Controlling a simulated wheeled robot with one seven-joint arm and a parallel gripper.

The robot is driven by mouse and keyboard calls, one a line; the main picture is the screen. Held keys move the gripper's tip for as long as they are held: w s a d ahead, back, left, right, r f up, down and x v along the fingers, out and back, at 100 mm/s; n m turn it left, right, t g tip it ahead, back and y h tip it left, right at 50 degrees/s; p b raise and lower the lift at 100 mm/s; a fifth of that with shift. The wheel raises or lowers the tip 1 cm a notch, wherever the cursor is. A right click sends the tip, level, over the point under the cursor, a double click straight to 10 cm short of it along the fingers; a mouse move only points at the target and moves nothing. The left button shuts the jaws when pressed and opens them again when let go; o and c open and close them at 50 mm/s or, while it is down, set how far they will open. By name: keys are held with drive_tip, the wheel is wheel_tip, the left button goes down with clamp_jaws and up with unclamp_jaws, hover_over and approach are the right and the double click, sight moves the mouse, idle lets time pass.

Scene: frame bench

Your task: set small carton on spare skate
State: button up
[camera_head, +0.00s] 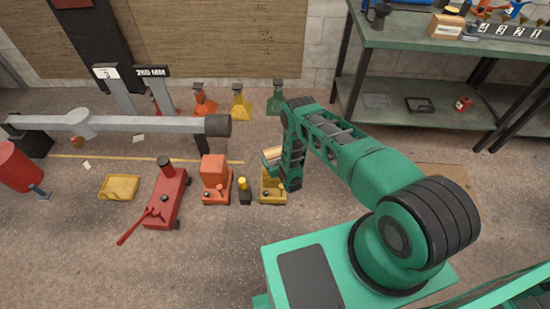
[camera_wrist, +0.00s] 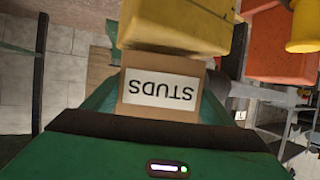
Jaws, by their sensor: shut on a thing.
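A small tan carton (camera_head: 271,155) is in my gripper (camera_head: 284,166). In the wrist view the carton (camera_wrist: 128,92) shows a white label reading STUDS upside down, with my green fingers beside it. Which skate is the spare is not marked.
A red jack (camera_head: 164,200), yellow tray (camera_head: 119,187), jack stands (camera_head: 241,104) and green bench (camera_head: 450,42) surround the area.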

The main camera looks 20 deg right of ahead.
drive_tip(key=shift+f, duration=0.45)
idle(0.4)
drive_tip(key=o, duration=1.8)
drive_tip(key=shift+f, duration=0.1)
drive_tip(key=shift+s, duration=0.1)
drive_tip(key=a+v, duration=0.1)
drive_tip(key=v, duration=0.9)
drive_tip(key=shift+s+d, duration=0.25)
drive_tip(key=shift+d, duration=0.2)
